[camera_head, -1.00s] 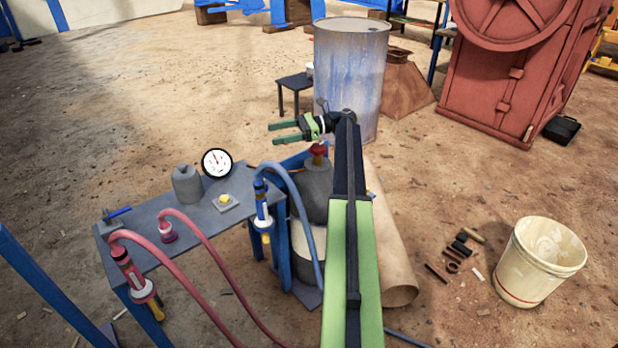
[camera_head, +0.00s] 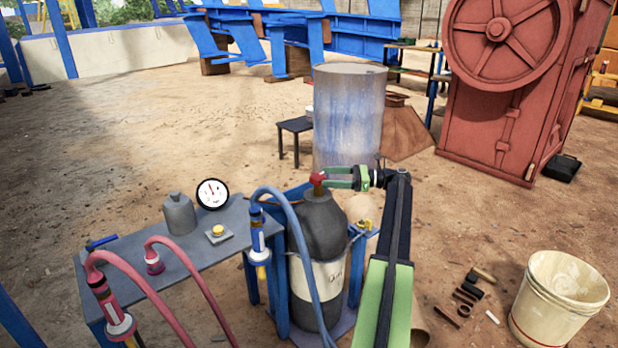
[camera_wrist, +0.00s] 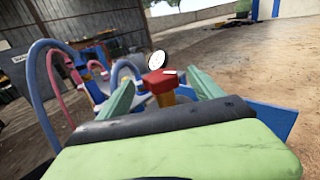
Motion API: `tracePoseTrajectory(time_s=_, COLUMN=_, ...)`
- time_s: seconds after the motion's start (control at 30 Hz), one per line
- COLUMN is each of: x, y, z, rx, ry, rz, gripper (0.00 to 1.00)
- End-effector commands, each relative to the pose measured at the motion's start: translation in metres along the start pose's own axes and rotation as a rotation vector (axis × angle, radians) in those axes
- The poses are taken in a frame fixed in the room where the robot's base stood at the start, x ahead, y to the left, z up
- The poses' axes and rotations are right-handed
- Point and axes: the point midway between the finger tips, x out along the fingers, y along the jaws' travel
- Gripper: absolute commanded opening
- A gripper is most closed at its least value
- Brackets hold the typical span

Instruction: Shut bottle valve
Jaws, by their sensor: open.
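A dark grey gas bottle (camera_head: 323,228) with a pale label band stands upright beside the blue-legged bench. Its red valve (camera_head: 317,181) sits on top. My gripper (camera_head: 326,178) reaches in from the right at valve height, its green fingers pointing left. In the wrist view the red valve (camera_wrist: 160,81) shows on an orange-brown stem between the two green fingers of my gripper (camera_wrist: 160,92). The fingers are open, with gaps on both sides of the valve. My wrist body hides the bottle below in that view.
The grey bench (camera_head: 190,241) at left carries a pressure gauge (camera_head: 212,194), a grey flask (camera_head: 180,214) and a yellow button (camera_head: 218,231). A blue hose (camera_head: 305,255) arches down in front of the bottle. A drum (camera_head: 349,118) stands behind, a bucket (camera_head: 557,300) at right.

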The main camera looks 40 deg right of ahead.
Motion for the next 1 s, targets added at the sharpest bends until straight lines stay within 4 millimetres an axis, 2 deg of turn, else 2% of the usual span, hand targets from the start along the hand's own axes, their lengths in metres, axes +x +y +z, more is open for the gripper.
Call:
tracePoseTrajectory(time_s=0.1, x=0.031, y=0.002, z=0.000, rx=0.000, ry=0.000, rz=0.003, gripper=0.75)
tracePoseTrajectory(time_s=0.3, x=0.066, y=0.001, z=0.000, rx=0.000, ry=0.000, rz=0.001, gripper=0.75)
tracePoseTrajectory(time_s=0.43, x=0.077, y=0.000, z=0.000, rx=0.000, ry=0.000, rz=0.001, gripper=0.75)
tracePoseTrajectory(time_s=0.7, x=0.079, y=0.000, z=0.000, rx=0.000, ry=0.000, rz=0.001, gripper=0.75)
tracePoseTrajectory(time_s=0.77, x=0.079, y=0.000, z=0.000, rx=0.000, ry=0.000, rz=0.001, gripper=0.70)
tracePoseTrajectory(time_s=1.0, x=0.079, y=0.000, z=0.000, rx=0.000, ry=0.000, rz=0.001, gripper=0.39)
